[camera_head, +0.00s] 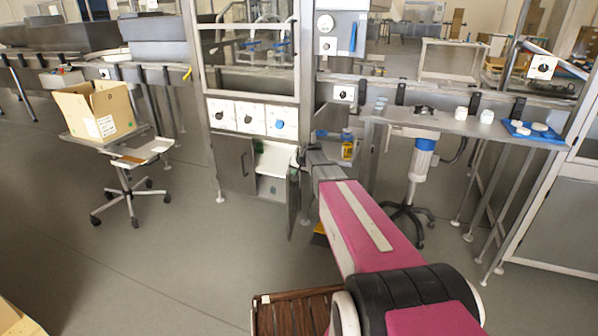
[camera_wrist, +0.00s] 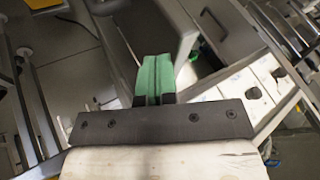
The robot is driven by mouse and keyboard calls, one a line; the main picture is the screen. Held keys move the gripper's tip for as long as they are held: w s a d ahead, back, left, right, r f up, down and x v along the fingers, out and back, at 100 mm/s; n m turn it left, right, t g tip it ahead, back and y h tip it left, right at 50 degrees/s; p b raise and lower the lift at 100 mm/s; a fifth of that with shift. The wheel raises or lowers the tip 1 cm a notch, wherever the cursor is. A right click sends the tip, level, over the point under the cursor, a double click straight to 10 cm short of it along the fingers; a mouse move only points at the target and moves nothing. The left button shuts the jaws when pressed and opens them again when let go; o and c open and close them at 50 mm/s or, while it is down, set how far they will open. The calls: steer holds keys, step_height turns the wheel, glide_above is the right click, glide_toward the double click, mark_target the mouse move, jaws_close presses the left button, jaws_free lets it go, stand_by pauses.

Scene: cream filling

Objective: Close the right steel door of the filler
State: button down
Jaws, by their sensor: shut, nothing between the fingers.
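The filler's right steel door (camera_head: 293,203) stands open in the head view, swung out towards the camera and seen nearly edge-on. The left steel door (camera_head: 234,162) is shut, its handle facing out. Between them the cabinet opening (camera_head: 272,168) shows a pale interior. My gripper (camera_head: 297,163) is at the upper part of the open door, coming from its right; its tips are partly hidden there. In the wrist view my gripper's green fingers (camera_wrist: 154,76) are together and empty, in front of a grey panel (camera_wrist: 160,28) that looks like the open door. I cannot tell whether they touch it.
Control boxes with knobs (camera_head: 250,117) sit above the doors. A steel table (camera_head: 455,124) with white lids and a blue tray (camera_head: 533,131) stands to the right. A cardboard box (camera_head: 97,110) rests on a wheeled stand at left. The floor (camera_head: 205,235) before the filler is clear.

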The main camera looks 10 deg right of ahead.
steer(key=shift+a, duration=0.15)
steer(key=w+a+m+t+h, duration=0.1)
steer(key=w+a+m+h, duration=0.4)
steer(key=w+a, duration=1.1)
steer(key=w+a+m+h, duration=0.2)
steer(key=w+m, duration=0.5)
steer(key=w, duration=1.2)
steer(key=shift+w+a+m+g+h, duration=0.35)
steer(key=shift+a+m+g+h, duration=0.05)
steer(key=shift+a, duration=0.4)
steer(key=shift+s, duration=0.1)
